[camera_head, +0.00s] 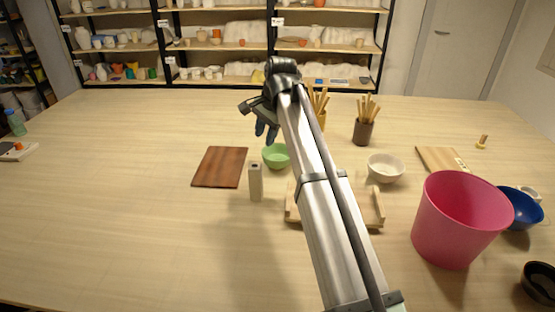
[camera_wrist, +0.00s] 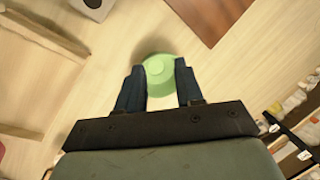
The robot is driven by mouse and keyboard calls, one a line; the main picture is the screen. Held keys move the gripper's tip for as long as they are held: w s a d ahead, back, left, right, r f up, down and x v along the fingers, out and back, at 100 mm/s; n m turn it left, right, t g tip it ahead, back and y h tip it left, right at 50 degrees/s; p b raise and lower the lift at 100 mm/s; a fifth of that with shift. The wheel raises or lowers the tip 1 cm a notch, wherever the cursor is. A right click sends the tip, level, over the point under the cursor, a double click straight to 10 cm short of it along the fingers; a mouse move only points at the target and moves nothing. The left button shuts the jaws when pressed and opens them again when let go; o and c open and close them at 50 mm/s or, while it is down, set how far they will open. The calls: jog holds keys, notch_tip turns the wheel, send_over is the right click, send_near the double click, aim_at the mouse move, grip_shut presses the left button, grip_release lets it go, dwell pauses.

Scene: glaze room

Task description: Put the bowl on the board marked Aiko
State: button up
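A small green bowl (camera_head: 276,156) stands on the table near the middle. It also shows in the wrist view (camera_wrist: 160,72), in line with the gap between my fingertips. My gripper (camera_head: 264,129) is above the table, a little behind and left of this bowl in the head view. In the wrist view my gripper (camera_wrist: 160,82) is open, its dark fingers apart. A brown board (camera_head: 220,167) lies flat left of the bowl, bare; the wrist view shows part of it (camera_wrist: 208,14). A paler board (camera_head: 438,158) lies at right, partly hidden by the pink bucket. I cannot read a name on either board.
A pale upright block (camera_head: 255,183) stands close in front of the green bowl. A wooden frame (camera_head: 377,208) is partly behind my arm. A white bowl (camera_head: 386,169), pink bucket (camera_head: 452,220), blue bowl (camera_head: 520,208) and black bowl (camera_head: 539,284) stand at right. The left table is mostly clear.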

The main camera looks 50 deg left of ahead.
jog(key=s+a+n, duration=0.2)
jog(key=s+a, duration=0.3)
jog(key=a, duration=0.1)
jog(key=shift+w+d+f+n+t+h, duration=0.5)
jog(key=shift+w+f+n, duration=0.7)
jog(key=shift+f+n, duration=1)
jog(key=shift+w+d+f+n+t+h, duration=0.6)
jog(key=shift+w+f+n, duration=0.9)
jog(key=shift+n, duration=1.25)
jog(key=shift+w+d+f+n+t+h, duration=0.35)
jog(key=shift+w+f+n+h, duration=0.45)
jog(key=shift+f+n, duration=1.5)
jog(key=shift+w+r, duration=0.15)
grip_shut()
